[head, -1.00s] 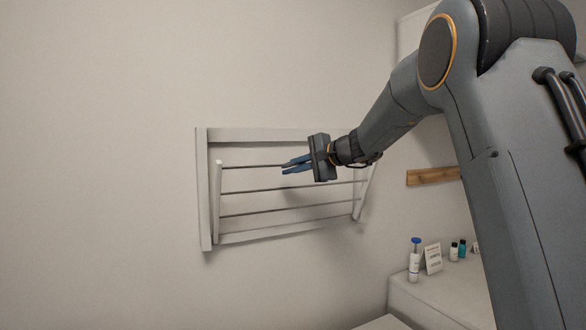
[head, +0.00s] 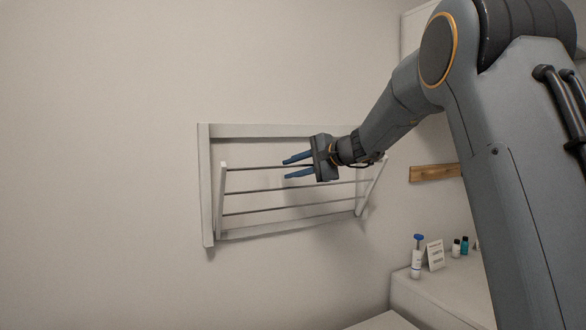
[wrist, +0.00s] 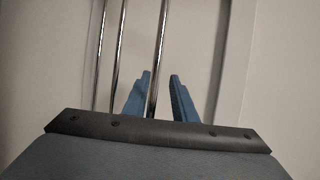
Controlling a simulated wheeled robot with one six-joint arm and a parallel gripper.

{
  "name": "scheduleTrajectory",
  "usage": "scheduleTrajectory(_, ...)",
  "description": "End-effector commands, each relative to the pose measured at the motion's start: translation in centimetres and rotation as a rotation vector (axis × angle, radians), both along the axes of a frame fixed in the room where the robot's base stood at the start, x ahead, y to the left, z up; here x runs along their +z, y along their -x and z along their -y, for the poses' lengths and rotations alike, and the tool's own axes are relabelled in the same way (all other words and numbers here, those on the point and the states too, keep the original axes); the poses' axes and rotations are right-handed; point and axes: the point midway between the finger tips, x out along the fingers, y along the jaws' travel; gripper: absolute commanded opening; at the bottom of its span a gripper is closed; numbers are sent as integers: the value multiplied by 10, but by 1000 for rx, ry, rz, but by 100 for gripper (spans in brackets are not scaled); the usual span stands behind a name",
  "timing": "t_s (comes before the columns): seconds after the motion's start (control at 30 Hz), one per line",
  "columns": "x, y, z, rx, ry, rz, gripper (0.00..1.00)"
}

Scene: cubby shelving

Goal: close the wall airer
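The wall airer is a white frame (head: 207,185) on the wall with a hinged rack (head: 221,200) of several thin metal rods. The rack leans out from the wall at its top, with its lower edge close to the frame. My gripper (head: 285,168) is at the rack's top rod (head: 250,167), right of its middle. Its blue fingers are spread, one above and one below the rod's line. In the wrist view, a rod (wrist: 162,40) runs between the open fingertips (wrist: 160,75); I see no grip on it. My gripper hides part of the top rod.
A white counter (head: 440,295) at the lower right holds a pump bottle (head: 416,262), a small card (head: 435,254) and small bottles (head: 464,246). A wooden strip (head: 434,172) is on the wall to the right. The wall left of the airer is bare.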

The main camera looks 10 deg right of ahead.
Motion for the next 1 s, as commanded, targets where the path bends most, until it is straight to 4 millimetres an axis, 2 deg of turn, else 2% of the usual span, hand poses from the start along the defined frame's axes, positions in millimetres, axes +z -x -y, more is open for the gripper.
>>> scheduleTrajectory(0.17,5,9,11,-3,0,4,25)
scheduleTrajectory(0.5,22,45,46,-5,0,5,25)
scheduleTrajectory(0.7,25,53,51,0,1,2,25)
scheduleTrajectory(1.0,26,54,51,0,1,2,25)
